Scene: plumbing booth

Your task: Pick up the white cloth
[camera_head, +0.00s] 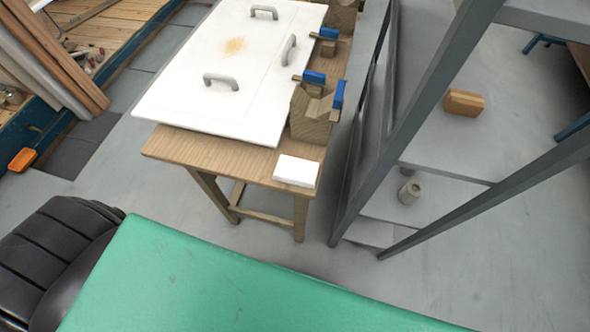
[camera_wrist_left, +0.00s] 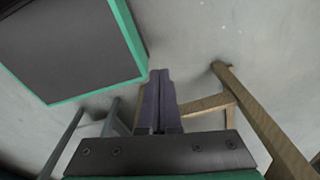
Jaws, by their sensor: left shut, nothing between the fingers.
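The white cloth (camera_head: 296,171) is a small, flat, folded-looking rectangle on the near right corner of the wooden table (camera_head: 220,158). It lies just in front of a wooden block and a little apart from the big white panel. Neither gripper shows in the head view. In the left wrist view my left gripper (camera_wrist_left: 158,100) is shut and empty, its dark fingers together over grey floor. Wooden legs show to its right. The cloth is not visible in the left wrist view. My right gripper is not in view.
A white panel (camera_head: 215,105) with grey handles covers most of the table. Wooden blocks with blue clamps (camera_head: 315,77) stand along its right edge. A grey metal shelf frame (camera_head: 420,110) stands close on the right. A flat green surface (camera_head: 220,280) fills the bottom.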

